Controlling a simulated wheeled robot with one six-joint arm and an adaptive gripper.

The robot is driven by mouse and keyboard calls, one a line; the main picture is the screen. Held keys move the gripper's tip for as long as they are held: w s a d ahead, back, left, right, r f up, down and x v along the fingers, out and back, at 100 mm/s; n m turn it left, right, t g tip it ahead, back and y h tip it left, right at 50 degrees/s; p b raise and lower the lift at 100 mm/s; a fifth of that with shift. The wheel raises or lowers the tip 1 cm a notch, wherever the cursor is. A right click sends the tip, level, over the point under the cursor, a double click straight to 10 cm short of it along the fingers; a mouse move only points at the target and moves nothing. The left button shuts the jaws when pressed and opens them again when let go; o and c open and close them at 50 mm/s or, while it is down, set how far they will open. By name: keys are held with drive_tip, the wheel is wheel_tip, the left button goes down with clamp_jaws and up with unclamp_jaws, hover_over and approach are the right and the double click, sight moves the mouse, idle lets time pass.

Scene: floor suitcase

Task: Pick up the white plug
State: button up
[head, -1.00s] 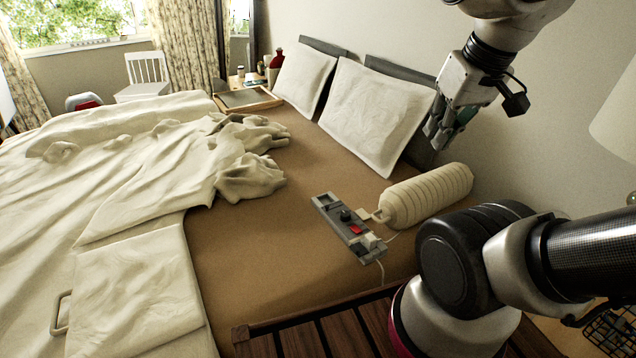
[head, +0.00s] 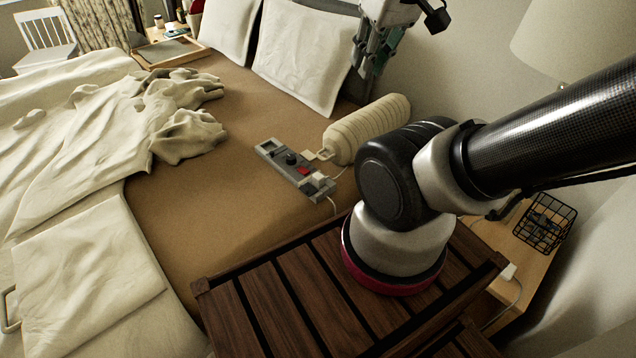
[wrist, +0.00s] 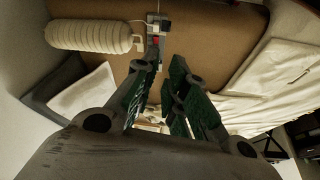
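A grey power strip (head: 268,150) lies on the brown bed sheet, near the bed's front edge. A small white plug (head: 321,181) sits on its near end, beside a red switch (head: 303,171); a black piece (head: 290,158) stands farther along. The strip also shows at the top of the wrist view (wrist: 155,20), where the plug is too small to make out clearly. My gripper (head: 368,72) is above the bed's head end, beyond the strip and apart from it. In the wrist view its green-padded fingers (wrist: 167,62) are spread with nothing held between them.
A ribbed cream bolster (head: 365,128) lies right beside the strip. Pillows (head: 303,55) stand at the headboard and a rumpled blanket (head: 90,130) covers the left. A lamp (head: 570,40), a wire basket (head: 545,222) and another white plug-like piece (head: 508,271) are at the right.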

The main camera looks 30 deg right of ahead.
drive_tip(key=o, duration=0.7)
drive_tip(key=f, duration=0.1)
drive_tip(key=d+f+g, duration=0.1)
drive_tip(key=w+f+g, duration=0.1)
drive_tip(key=f, duration=0.1)
drive_tip(key=shift+w+d+m, duration=0.1)
drive_tip(key=shift+d+m, duration=0.15)
drive_tip(key=shift+m, duration=0.15)
drive_tip(key=m+g+y, duration=0.3)
drive_tip(key=m+y, duration=0.1)
drive_tip(key=m, duration=1.1)
approach(319, 175)
wheel_tip(319, 175, down, 2)
drive_tip(key=x, duration=0.7)
drive_tip(key=shift+a+f, duration=0.15)
drive_tip(key=shift+a, duration=0.2)
